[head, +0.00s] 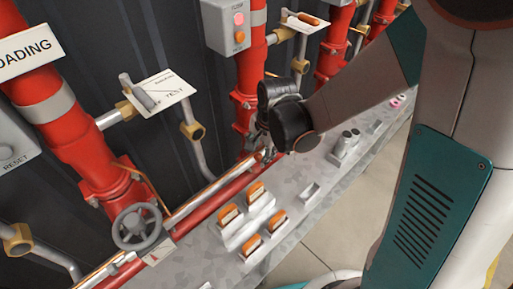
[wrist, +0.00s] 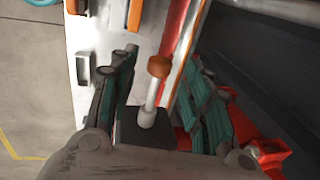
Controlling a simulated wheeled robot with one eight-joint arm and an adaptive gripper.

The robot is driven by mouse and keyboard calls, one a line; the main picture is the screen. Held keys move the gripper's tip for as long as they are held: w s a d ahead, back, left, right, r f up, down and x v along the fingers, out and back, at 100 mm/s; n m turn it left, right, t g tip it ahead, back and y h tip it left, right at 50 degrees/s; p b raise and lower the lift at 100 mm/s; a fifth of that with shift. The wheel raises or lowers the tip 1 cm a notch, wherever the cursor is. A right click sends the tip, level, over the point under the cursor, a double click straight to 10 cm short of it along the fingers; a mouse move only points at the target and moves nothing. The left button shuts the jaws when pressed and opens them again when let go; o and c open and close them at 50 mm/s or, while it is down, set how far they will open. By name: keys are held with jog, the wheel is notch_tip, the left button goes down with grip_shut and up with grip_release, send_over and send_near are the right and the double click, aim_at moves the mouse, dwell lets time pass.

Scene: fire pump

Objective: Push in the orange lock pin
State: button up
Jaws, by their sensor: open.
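In the wrist view, an orange collar-like piece (wrist: 159,67), which looks like the lock pin, sits around a white rod. My gripper (wrist: 164,60) is open, with one teal-padded finger to the left of the rod and the other to the right. The orange piece lies between them, with a gap visible on each side. In the head view, my gripper (head: 264,150) is small and dark beside the red pipework; the orange piece is not clear there.
A handwheel valve (head: 137,227) stands farther left. Red vertical pipes (head: 250,68) and a grey button box (head: 222,27) stand behind. The floor (head: 325,225) right of the ledge is open.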

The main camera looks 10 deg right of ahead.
jog(key=shift+w+a+f+b, duration=0.1)
jog(key=shift+f+b, duration=0.05)
jog(key=shift+f, duration=0.45)
jog(key=shift+w+f+b, duration=0.1)
jog(key=shift+f+b, duration=0.05)
jog(key=shift+f, duration=0.4)
grip_shut()
jog(key=shift+w+d, duration=0.5)
jog(key=shift+d, duration=0.25)
jog(key=shift+w+d, duration=0.45)
jog(key=shift+d, duration=0.25)
grip_release()
notch_tip(320, 180, up, 12)
jog(key=s+d, duration=0.1)
jog(key=s, duration=0.1)
jog(key=shift+d, duration=0.15)
